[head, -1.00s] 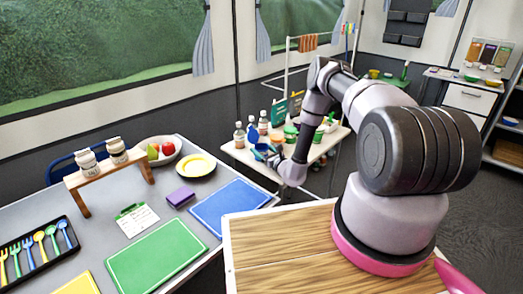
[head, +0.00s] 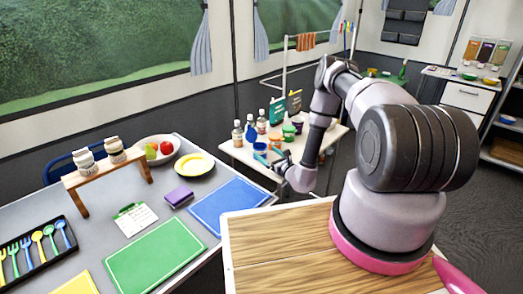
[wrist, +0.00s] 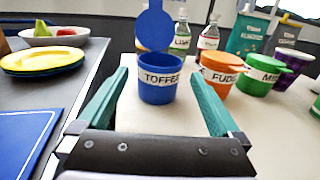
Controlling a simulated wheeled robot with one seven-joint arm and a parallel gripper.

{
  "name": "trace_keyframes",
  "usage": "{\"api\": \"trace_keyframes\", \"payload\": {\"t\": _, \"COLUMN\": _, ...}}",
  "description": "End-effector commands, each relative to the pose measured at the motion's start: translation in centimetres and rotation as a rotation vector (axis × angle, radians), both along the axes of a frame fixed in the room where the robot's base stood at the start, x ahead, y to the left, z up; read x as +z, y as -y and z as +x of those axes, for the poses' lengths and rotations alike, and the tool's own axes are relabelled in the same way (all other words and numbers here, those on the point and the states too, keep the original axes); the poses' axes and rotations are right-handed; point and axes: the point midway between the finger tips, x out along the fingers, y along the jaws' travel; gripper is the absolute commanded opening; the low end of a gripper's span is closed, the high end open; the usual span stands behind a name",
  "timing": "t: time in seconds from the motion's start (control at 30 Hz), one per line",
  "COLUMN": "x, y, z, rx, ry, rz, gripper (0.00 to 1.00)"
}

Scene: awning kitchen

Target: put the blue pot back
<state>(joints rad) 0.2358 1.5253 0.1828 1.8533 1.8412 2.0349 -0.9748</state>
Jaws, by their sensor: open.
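The blue pot (wrist: 158,92), labelled TOFFEE, stands upright on the white side table (head: 234,152), its round blue lid (wrist: 155,27) raised behind it. The pot also shows in the head view (head: 259,148). My gripper (wrist: 157,76) is open, with its green fingers pointing at the pot from the near side. The fingertips are spread to the left and right of the pot, with visible gaps. It shows small in the head view (head: 277,156).
An orange pot (wrist: 222,76), a green pot (wrist: 257,78) and a purple cup (wrist: 293,68) stand to the right of the blue pot. Bottles (wrist: 181,32) stand behind. The grey table (wrist: 60,95) with yellow plates (wrist: 42,57) is at left.

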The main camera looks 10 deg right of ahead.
Motion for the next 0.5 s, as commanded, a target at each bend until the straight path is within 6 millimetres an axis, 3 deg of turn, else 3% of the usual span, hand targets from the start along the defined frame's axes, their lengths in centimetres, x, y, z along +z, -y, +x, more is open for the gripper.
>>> {"api": "trace_keyframes", "payload": {"t": 0.2, "x": -0.1, "y": 1.7, "z": -4.0, "rx": -0.003, "ry": -0.004, "rz": 0.002, "gripper": 1.00}}
{"api": "trace_keyframes", "payload": {"t": 0.5, "x": 0.0, "y": 2.5, "z": -5.8, "rx": 0.000, "ry": 0.000, "rz": 0.000, "gripper": 1.00}}
